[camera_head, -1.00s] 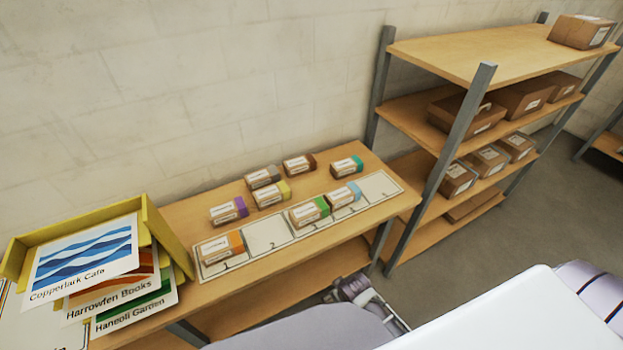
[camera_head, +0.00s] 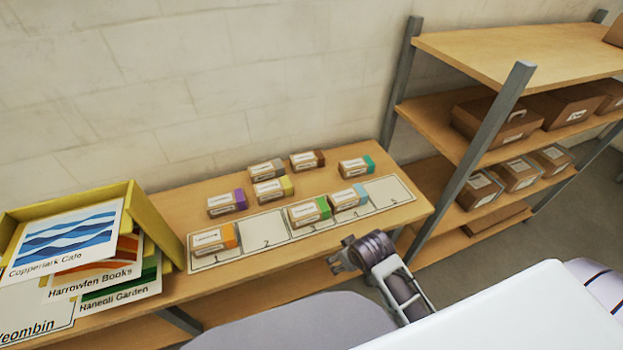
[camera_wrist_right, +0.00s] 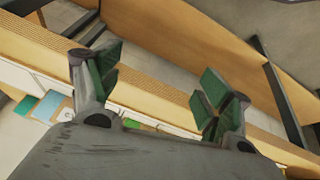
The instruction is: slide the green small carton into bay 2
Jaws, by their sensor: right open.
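The green small carton (camera_head: 307,212), brown with a white label and a green end, lies on the numbered strip (camera_head: 397,196) in the third bay from the left. Bay 2 (camera_head: 264,231), just left of it, is empty. An orange-ended carton (camera_head: 211,239) is in bay 1, and a light-blue-ended carton (camera_head: 348,199) lies right of the green one. My right gripper (camera_head: 338,259) is open and empty, in front of the table edge, below and right of the green carton. Its open fingers (camera_wrist_right: 156,82) also show in the right wrist view. My left gripper is out of view.
Several other cartons, including a purple-ended one (camera_head: 226,203) and a teal-ended one (camera_head: 356,166), lie behind the strip. A yellow tray (camera_head: 152,222) with signs stands at the left. A metal-post shelf (camera_head: 497,105) with brown boxes stands at the right.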

